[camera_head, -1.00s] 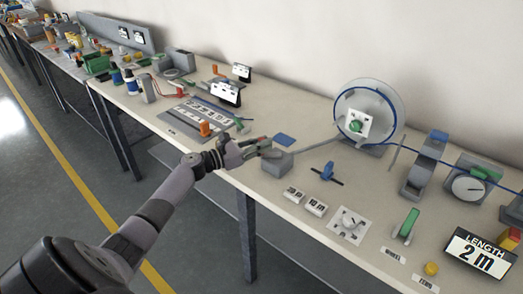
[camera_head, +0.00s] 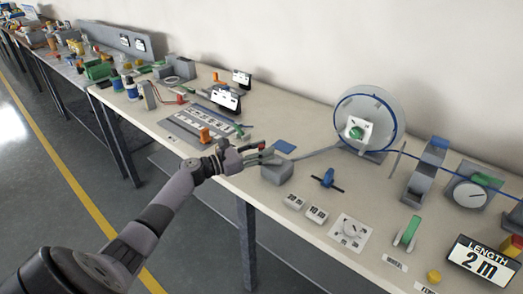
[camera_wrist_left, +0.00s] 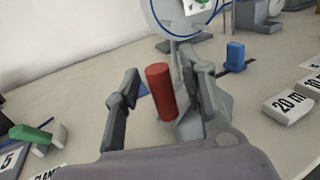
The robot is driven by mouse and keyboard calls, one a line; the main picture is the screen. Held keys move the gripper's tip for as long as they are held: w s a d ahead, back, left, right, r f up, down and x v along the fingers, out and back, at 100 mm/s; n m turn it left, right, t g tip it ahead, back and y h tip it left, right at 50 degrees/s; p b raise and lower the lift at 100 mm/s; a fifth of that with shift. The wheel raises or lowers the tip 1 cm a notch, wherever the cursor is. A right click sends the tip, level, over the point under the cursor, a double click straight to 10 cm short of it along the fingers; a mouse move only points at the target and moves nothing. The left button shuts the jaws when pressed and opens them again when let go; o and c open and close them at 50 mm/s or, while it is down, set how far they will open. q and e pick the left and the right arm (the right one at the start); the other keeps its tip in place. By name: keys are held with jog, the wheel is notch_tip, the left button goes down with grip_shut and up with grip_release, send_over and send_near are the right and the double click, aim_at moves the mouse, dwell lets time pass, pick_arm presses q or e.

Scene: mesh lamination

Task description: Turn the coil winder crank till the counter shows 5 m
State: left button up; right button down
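The coil winder's large pale disc (camera_head: 385,97) stands at the back of the bench with blue line on it. A grey rod runs from its foot to a grey block (camera_head: 278,173). The length counter (camera_head: 478,264) reads 2 m. My left gripper (camera_head: 262,154) is beside the grey block. In the left wrist view an upright red cylindrical handle (camera_wrist_left: 160,92) stands between the spread fingers of my left gripper (camera_wrist_left: 165,88), with gaps on both sides. My right gripper is not in view.
A blue-handled part (camera_head: 327,178), 20 m and 10 m blocks (camera_head: 304,208), a dial plate (camera_head: 349,232) and a green lever (camera_head: 408,233) lie right of the gripper.

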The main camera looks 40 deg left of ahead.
pick_arm(q)
jog(key=v, duration=1.2)
